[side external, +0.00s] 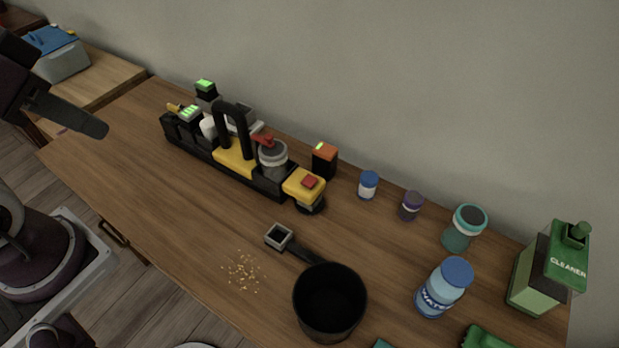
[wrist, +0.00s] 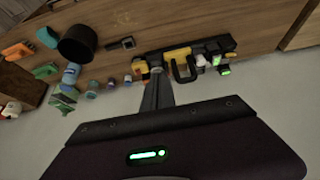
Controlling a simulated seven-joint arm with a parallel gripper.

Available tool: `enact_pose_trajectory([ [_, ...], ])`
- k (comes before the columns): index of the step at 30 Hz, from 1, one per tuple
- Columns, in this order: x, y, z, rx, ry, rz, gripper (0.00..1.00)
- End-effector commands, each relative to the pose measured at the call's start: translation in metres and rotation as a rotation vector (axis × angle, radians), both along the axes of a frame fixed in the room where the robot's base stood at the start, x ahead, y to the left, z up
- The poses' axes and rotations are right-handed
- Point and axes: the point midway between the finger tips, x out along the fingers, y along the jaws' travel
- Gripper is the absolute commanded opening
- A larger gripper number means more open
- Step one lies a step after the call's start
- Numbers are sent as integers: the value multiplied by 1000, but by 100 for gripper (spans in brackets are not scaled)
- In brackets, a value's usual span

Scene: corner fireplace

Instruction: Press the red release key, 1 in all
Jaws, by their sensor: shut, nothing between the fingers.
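The red release key (side external: 310,182) sits on top of a yellow block (side external: 298,190) at the right end of a long black and yellow device (side external: 235,160) on the wooden counter. The device also shows in the wrist view (wrist: 188,58), with the yellow block (wrist: 140,67) at its left end; the key is too small there to make out clearly. My gripper (side external: 101,129) is at the upper left of the side view, shut and empty, in the air well to the left of the device. In the wrist view its fingers (wrist: 157,74) point toward the device.
The device has a tall black handle (side external: 228,110) and a red lever (side external: 263,139). An orange-topped black box (side external: 324,160) stands behind the key. The counter's left front is clear.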

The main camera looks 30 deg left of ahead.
Motion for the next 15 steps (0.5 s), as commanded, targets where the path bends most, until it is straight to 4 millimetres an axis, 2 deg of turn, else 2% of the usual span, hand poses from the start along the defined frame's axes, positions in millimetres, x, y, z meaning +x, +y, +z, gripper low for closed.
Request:
enact_pose_trajectory([
  [2, 5, 1, 0, 7, -2, -10, 0],
  [5, 31, 3, 0, 36, -19, -55, 0],
  [11, 124, -1, -15, 163, -99, -258, 0],
  [15, 186, -19, -42, 255, -166, -433, 0],
])
